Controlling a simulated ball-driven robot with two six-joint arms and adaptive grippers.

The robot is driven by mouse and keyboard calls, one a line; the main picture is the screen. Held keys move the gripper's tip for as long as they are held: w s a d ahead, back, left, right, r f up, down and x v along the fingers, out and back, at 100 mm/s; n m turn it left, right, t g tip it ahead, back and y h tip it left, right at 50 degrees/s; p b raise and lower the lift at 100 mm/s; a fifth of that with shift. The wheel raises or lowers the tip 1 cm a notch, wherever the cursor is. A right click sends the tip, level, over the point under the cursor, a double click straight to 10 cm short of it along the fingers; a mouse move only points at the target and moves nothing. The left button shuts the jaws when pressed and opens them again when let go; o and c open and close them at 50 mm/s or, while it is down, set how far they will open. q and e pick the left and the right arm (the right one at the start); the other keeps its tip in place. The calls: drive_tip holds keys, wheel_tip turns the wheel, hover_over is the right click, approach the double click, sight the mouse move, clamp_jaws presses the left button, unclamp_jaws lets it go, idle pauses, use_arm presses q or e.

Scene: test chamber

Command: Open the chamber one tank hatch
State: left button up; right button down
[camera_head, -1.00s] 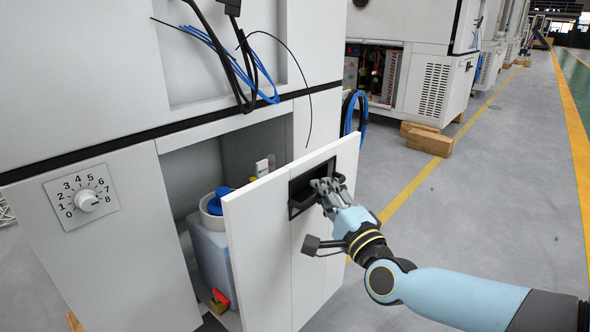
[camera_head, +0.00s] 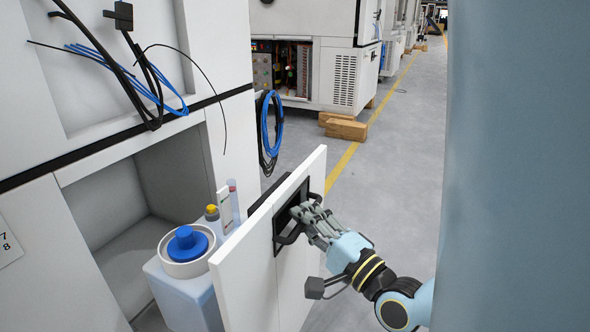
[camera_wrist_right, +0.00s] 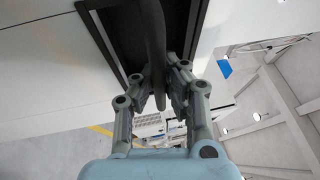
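The tank hatch (camera_head: 245,290) is a white door standing open at an angle in the lower part of the cabinet. It has a dark recessed handle (camera_head: 288,237) on its outer face. My right gripper (camera_head: 299,212) is at this handle. In the right wrist view its fingers (camera_wrist_right: 168,88) close around the dark handle bar (camera_wrist_right: 155,45). Behind the hatch is a translucent tank (camera_head: 185,300) with a blue cap (camera_head: 188,243), in front of the open compartment (camera_head: 130,250). My left gripper is not in view.
Small bottles (camera_head: 212,215) stand behind the tank. Black and blue cables (camera_head: 150,90) hang above the compartment. A blue cable coil (camera_head: 270,130) hangs at the cabinet's side. Wooden blocks (camera_head: 345,128) lie farther back. The floor (camera_head: 385,190) beyond the hatch is clear.

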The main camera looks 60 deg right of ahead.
drive_tip(key=shift+s+f, duration=0.1)
drive_tip(key=shift+f, duration=0.1)
drive_tip(key=c, duration=1.4)
unclamp_jaws()
drive_tip(key=shift+o, duration=0.2)
drive_tip(key=shift+r, duration=0.1)
drive_tip(key=v, duration=1.2)
